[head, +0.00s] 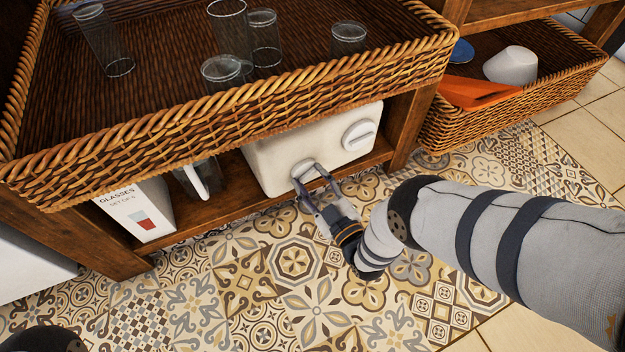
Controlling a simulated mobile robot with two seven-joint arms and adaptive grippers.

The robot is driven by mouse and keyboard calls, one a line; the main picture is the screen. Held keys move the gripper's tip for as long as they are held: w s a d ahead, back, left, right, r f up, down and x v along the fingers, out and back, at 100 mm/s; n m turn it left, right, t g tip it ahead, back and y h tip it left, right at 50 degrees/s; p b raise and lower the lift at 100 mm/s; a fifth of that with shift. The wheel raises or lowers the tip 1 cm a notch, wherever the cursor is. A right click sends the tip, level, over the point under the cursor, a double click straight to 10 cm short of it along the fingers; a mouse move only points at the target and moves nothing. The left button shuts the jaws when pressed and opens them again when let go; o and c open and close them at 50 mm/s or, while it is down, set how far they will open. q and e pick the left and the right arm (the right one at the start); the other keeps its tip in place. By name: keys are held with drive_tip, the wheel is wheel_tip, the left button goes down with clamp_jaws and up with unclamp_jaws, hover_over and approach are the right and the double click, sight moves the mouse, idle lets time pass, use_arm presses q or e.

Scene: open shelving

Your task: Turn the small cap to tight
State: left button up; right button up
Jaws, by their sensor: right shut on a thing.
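A white container (272,165) lies on the low shelf under the wicker basket. Its front face carries a large white cap (359,135) at the upper right and a small white cap (302,168) at the lower left. My right gripper (311,177) reaches in from the lower right and is shut on the small cap. Its fingers cover part of the cap's sides. The cap sits against the container's face; I cannot tell how tight it is. My left gripper is not in view.
A wicker basket (250,108) with several glasses overhangs the container closely. A glasses box (136,208) and a dark mug with a white handle (203,179) stand to the left. A second basket (515,110) is at right. The tiled floor in front is clear.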

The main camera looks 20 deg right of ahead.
drive_tip(key=m, duration=0.5)
drive_tip(key=shift+m, duration=0.4)
idle(0.4)
drive_tip(key=o, duration=1.2)
drive_tip(key=s, duration=0.4)
drive_tip(key=s+d, duration=0.1)
drive_tip(key=s, duration=0.7)
drive_tip(key=shift+d, duration=0.25)
